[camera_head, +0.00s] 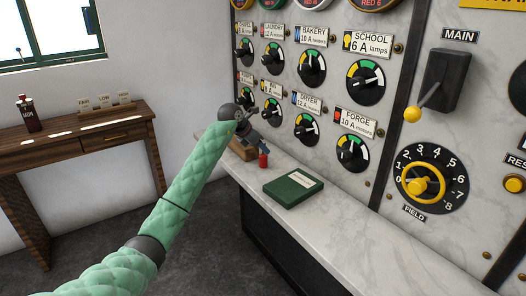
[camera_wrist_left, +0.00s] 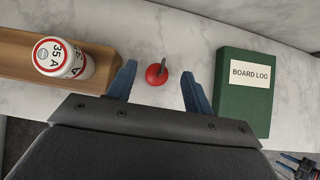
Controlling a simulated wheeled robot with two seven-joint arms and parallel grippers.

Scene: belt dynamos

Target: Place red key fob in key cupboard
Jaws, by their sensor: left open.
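A small red object with a dark upright stem, which I take for the red key fob (camera_wrist_left: 153,77), stands on the marble counter. It also shows as a red cylinder in the head view (camera_head: 263,160). My left gripper (camera_wrist_left: 157,70) is open, with its blue fingers on either side of the red object in the wrist view. Whether they touch it I cannot tell. In the head view my left gripper (camera_head: 257,134) is small and dark, above the counter. Blue fingers at the lower right of the wrist view look like my right gripper (camera_wrist_left: 297,166). I cannot make out a key cupboard.
A green board log book (camera_head: 293,188) lies right of the red object. A wooden block (camera_wrist_left: 22,58) with a white and red 35 A cylinder (camera_wrist_left: 62,57) is to the left. The dial panel (camera_head: 330,75) rises behind. The counter's right part is bare.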

